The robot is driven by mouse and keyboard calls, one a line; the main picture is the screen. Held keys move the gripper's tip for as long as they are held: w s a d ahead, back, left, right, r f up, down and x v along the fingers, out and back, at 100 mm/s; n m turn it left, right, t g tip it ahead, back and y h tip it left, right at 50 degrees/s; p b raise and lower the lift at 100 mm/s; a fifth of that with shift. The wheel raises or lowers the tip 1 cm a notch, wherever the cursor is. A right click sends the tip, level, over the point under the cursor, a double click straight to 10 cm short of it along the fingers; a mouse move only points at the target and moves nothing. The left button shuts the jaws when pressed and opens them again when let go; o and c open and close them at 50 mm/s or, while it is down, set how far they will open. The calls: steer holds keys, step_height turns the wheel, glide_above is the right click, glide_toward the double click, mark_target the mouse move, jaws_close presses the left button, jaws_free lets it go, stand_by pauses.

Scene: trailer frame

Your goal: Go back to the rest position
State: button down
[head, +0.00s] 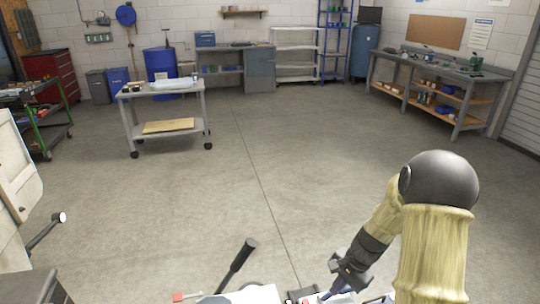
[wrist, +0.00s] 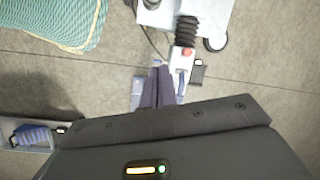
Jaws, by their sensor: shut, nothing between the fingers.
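My gripper (head: 338,290) is at the bottom of the head view, pointing down at the end of my arm, low over pale parts at the frame's lower edge. In the wrist view its two dark fingers (wrist: 158,72) lie together, with nothing seen between them. Just beyond the fingertips is a pale metal part with a black ribbed bellows (wrist: 187,30) and a red spot. Whether the fingertips touch anything below cannot be told. Much of what lies beneath is hidden by my gripper's body.
A black-handled lever (head: 240,260) stands up left of my gripper. A grey cart (head: 165,94) stands at the left, a workbench (head: 450,75) at the back right. The concrete floor (head: 270,170) between is clear. The wrist view shows a striped cloth-like surface (wrist: 60,20).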

steer(key=s+a+r+n+t+h, duration=0.3)
steer(key=s+a+r+n+h, duration=0.1)
steer(key=s+r+n, duration=0.75)
step_height(320, 180, up, 13)
steer(key=m+p, duration=0.1)
steer(key=p, duration=1.1)
steer(key=shift+s+d, duration=0.25)
steer(key=shift+s, duration=0.2)
